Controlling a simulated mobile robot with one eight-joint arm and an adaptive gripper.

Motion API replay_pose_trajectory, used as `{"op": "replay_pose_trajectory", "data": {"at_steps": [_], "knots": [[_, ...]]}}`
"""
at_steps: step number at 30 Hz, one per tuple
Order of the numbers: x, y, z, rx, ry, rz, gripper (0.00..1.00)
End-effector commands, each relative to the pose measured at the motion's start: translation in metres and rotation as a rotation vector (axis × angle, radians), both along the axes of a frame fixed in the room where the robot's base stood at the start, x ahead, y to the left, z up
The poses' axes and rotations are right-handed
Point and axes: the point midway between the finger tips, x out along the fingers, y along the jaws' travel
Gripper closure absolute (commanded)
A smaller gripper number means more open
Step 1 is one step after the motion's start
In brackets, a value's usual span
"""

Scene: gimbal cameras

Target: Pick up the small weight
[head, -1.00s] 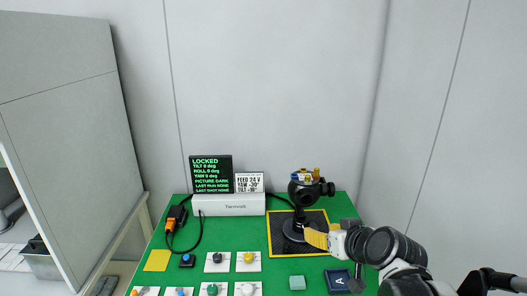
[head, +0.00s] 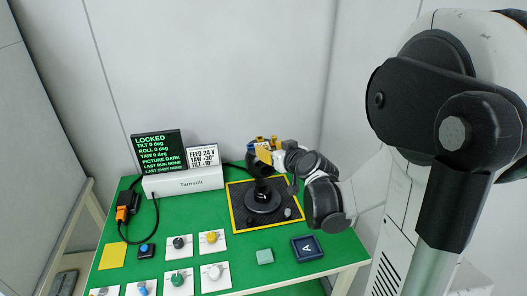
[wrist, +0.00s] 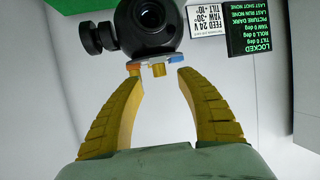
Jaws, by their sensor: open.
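A small brass cylinder (wrist: 158,70), which looks like the small weight, is on the top of the black gimbal camera (wrist: 150,25), beside orange and blue parts. The wrist view shows the camera upside down. My gripper (wrist: 158,78) is open, with its yellow fingers on either side of the brass cylinder; I cannot tell whether they touch it. In the head view my gripper (head: 264,152) is at the camera's top, partly covering it. The camera stands on a round black base (head: 263,202) on a yellow-edged dark mat (head: 240,222).
A white box (head: 183,182) with a screen reading LOCKED (head: 158,152) and a sign (head: 202,159) stand left of the mat.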

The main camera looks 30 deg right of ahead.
Motion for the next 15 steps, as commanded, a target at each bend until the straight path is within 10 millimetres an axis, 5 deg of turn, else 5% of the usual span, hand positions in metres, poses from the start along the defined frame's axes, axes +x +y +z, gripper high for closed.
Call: {"op": "replay_pose_trajectory", "data": {"at_steps": [6, 13, 15], "knots": [[0.031, -0.002, -0.016, 0.000, 0.001, 0.002, 0.56], [0.032, -0.002, -0.014, 0.000, 0.001, 0.001, 0.56], [0.032, -0.002, -0.014, 0.000, 0.001, 0.001, 0.75]]}}
